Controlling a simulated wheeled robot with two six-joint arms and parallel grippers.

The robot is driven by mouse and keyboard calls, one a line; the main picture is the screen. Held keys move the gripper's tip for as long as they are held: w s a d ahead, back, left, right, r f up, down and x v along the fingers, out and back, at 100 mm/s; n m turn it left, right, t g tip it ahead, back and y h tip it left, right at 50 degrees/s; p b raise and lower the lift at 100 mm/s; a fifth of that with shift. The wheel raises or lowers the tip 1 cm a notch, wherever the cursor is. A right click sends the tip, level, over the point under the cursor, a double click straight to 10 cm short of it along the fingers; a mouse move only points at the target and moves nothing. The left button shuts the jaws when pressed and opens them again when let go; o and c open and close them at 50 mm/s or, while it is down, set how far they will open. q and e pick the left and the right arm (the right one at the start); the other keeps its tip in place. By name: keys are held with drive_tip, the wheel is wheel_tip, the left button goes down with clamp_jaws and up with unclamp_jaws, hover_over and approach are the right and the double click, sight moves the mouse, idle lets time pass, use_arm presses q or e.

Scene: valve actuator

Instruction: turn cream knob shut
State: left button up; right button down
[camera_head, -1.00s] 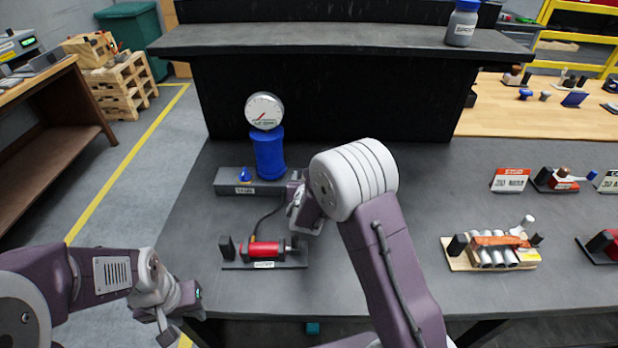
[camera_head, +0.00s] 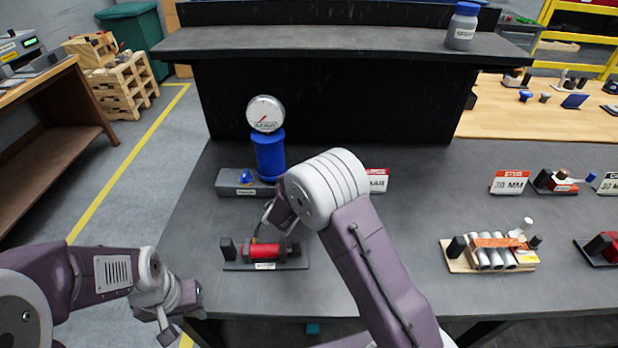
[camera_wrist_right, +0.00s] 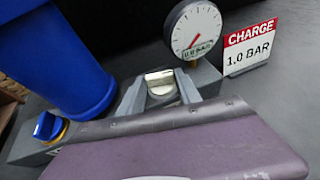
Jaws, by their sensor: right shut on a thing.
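The cream knob (camera_wrist_right: 160,80) sits on the grey valve block (camera_wrist_right: 205,80), in the right wrist view. My right gripper (camera_wrist_right: 160,92) is shut on it, one grey finger at each side. In the head view my right wrist hides the knob and most of this gripper. A round white gauge (camera_head: 265,113) stands above the blue cylinder (camera_head: 269,155); the gauge also shows in the wrist view (camera_wrist_right: 197,32), its red needle pointing down-left. A blue knob (camera_wrist_right: 48,126) is on the same block, at the left. My left gripper (camera_head: 180,314) is open and empty off the table's front-left edge.
A red cylinder (camera_head: 264,251) lies on a dark stand in front of the block. A sign reading CHARGE 1.0 BAR (camera_wrist_right: 250,47) stands at the right. Several fixtures, such as the tube rack (camera_head: 492,255), are farther right. A dark shelf (camera_head: 340,40) stands behind.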

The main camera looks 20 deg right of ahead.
drive_tip(key=m+h, duration=0.1)
drive_tip(key=m+g+h+p, duration=0.1)
drive_tip(key=m+g+h, duration=0.1)
drive_tip(key=shift+w+a, duration=0.25)
drive_tip(key=shift+a, duration=0.15)
drive_tip(key=shift+w+a+m+g+h, duration=0.1)
drive_tip(key=shift+w+m+g+h, duration=0.05)
drive_tip(key=shift+m+g+h, duration=0.8)
drive_tip(key=shift+w+m+g+h, duration=0.1)
drive_tip(key=shift+m+g+h, duration=0.15)
drive_tip(key=shift+m+g, duration=0.35)
drive_tip(key=shift+m, duration=0.25)
drive_tip(key=c, duration=0.8)
unclamp_jaws()
drive_tip(key=shift+c, duration=0.2)
drive_tip(key=v, duration=0.9)
drive_tip(key=shift+b, duration=0.35)
